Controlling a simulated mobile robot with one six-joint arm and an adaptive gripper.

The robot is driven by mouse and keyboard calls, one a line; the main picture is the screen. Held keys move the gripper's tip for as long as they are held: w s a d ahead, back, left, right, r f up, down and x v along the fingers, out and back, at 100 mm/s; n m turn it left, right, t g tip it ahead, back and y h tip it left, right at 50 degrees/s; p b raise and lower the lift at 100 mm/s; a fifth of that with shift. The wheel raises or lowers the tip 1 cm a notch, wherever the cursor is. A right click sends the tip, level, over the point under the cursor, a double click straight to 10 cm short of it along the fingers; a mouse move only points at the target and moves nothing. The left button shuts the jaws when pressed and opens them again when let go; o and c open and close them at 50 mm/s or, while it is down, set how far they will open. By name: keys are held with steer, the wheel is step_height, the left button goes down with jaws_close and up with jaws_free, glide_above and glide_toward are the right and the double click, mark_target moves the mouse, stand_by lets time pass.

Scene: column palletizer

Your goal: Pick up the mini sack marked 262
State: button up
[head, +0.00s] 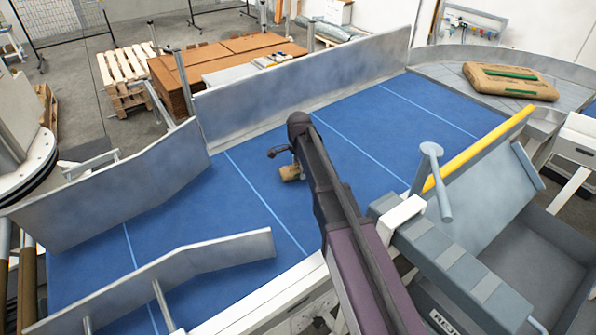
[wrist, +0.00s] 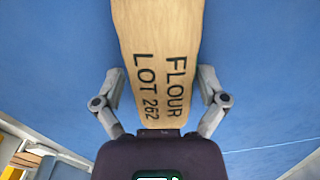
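The mini sack (wrist: 158,50) is tan and printed "FLOUR LOT 262". It fills the upper middle of the wrist view and lies on the blue belt. In the head view a small part of the sack (head: 290,173) shows beside my arm, which hides the rest. My gripper (wrist: 161,82) has its two fingers apart, one on each side of the sack. A narrow blue gap seems to show beside the fingertips; I cannot tell whether either touches the sack. In the head view my gripper (head: 282,152) is mostly hidden behind my arm.
The blue belt (head: 365,135) is clear around the sack. A grey metal side wall (head: 300,85) runs along its far side, and angled guide plates (head: 165,285) stand at the left. A large brown sack (head: 510,82) lies on the grey curved conveyor at the right.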

steer(key=c, duration=0.7)
steer(key=shift+r, duration=0.25)
step_height(320, 180, up, 4)
steer(key=p, duration=0.4)
steer(key=shift+f, duration=0.15)
steer(key=s+d, duration=0.1)
steer(key=s, duration=0.4)
steer(key=s+d, duration=0.1)
steer(key=s, duration=0.4)
steer(key=s+d+p, duration=0.1)
steer(key=s+d, duration=0.1)
steer(key=s, duration=0.3)
steer(key=shift+s+r, duration=0.25)
steer(key=shift+r, duration=0.15)
